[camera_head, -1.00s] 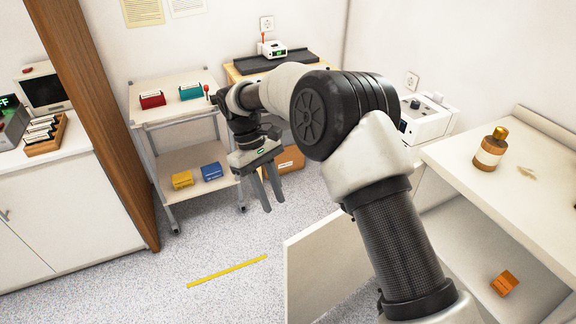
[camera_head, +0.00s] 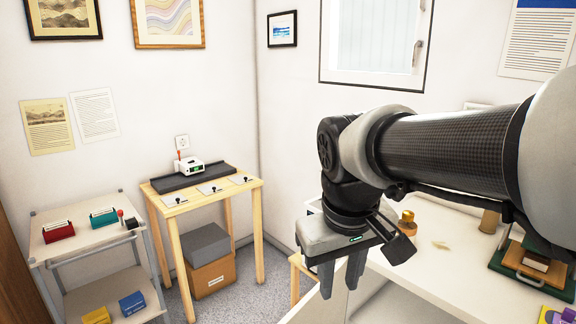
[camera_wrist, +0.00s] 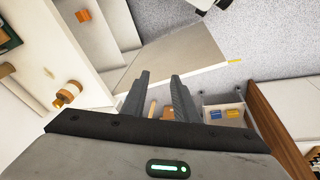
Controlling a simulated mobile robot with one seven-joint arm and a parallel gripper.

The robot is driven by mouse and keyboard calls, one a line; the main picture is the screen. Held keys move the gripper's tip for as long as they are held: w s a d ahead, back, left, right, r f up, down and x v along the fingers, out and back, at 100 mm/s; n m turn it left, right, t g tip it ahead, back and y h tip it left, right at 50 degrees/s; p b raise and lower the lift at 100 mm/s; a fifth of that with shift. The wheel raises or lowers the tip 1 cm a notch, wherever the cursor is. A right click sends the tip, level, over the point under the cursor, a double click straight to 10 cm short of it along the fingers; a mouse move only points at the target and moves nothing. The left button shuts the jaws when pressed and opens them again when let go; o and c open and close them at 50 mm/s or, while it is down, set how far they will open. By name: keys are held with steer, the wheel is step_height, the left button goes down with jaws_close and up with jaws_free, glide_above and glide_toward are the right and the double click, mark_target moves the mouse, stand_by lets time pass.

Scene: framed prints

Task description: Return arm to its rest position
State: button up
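My gripper (camera_head: 340,278) hangs with its fingers pointing down in the head view, left of the white counter on the right. In the wrist view its two grey fingers (camera_wrist: 163,98) stand apart with nothing between them. My arm reaches in from the right edge of the head view, raised, with its elbow out of frame.
A white counter (camera_head: 428,270) holds an amber bottle with a gold cap (camera_head: 407,222). A wooden table (camera_head: 205,197) stands by the back wall, above stacked boxes (camera_head: 208,258). A white trolley (camera_head: 88,240) is at left. An open white door panel (camera_wrist: 188,62) is near the fingers.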

steer(key=s+d+f+m+t, duration=0.1)
steer(key=s+d+m+t, duration=0.15)
steer(key=s+d, duration=0.45)
step_height(320, 180, up, 17)
steer(key=s+a+m+p, duration=0.1)
steer(key=p, duration=1.6)
steer(key=shift+s+f, duration=0.15)
steer(key=shift+f, duration=0.05)
steer(key=shift+a, duration=0.1)
